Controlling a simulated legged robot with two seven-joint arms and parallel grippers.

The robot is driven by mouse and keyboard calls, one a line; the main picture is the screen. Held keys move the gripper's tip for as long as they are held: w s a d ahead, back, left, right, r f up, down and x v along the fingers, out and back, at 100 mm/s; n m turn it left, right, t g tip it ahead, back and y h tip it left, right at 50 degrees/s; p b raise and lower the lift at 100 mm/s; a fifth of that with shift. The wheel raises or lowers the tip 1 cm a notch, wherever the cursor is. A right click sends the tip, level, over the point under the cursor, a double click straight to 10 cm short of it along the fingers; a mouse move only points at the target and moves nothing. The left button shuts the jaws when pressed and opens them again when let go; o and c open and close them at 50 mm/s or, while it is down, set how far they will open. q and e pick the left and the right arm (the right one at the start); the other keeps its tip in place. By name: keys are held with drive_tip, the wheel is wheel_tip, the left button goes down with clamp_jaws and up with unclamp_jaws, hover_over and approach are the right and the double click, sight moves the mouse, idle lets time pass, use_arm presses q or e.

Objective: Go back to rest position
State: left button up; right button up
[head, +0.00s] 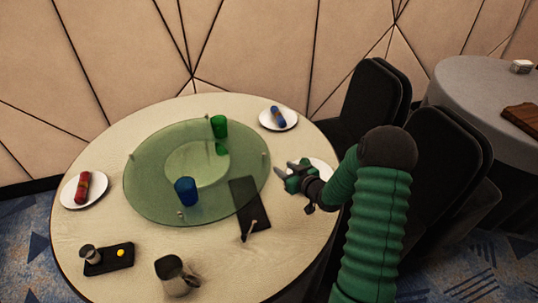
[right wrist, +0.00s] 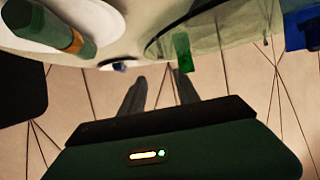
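My right gripper (head: 280,171) is above the right side of the round table (head: 110,235), next to a white plate (head: 322,165) that it partly hides. In the right wrist view its two dark fingers (right wrist: 160,88) stand apart with nothing between them. That view also shows the plate (right wrist: 100,18) with a green roll with an orange band (right wrist: 62,27) on it, off to one side of the fingers. My left arm and gripper are not in view.
A green glass turntable (head: 140,190) carries a green cup (head: 219,126) and a blue cup (head: 186,191). A dark board (head: 247,200), a metal pitcher (head: 175,277), a small black tray (head: 110,262) and plates with red and blue rolls are around it. Dark chairs (head: 440,165) stand at right.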

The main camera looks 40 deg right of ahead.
drive_tip(key=s+a+r+n+g+y+p, duration=0.1)
drive_tip(key=a+g, duration=0.2)
drive_tip(key=a, duration=0.5)
drive_tip(key=s+a+r+n+g+p, duration=0.1)
drive_tip(key=s+a+r+g+p, duration=0.15)
drive_tip(key=a, duration=0.55)
drive_tip(key=s+a+r+g+y, duration=0.1)
drive_tip(key=s+a+g, duration=0.4)
drive_tip(key=s+a, duration=0.8)
drive_tip(key=shift+s+a+r+y+p, duration=0.2)
drive_tip(key=shift+a+r+y+p, duration=0.15)
drive_tip(key=shift+a+r, duration=0.65)
drive_tip(key=shift+f, duration=0.3)
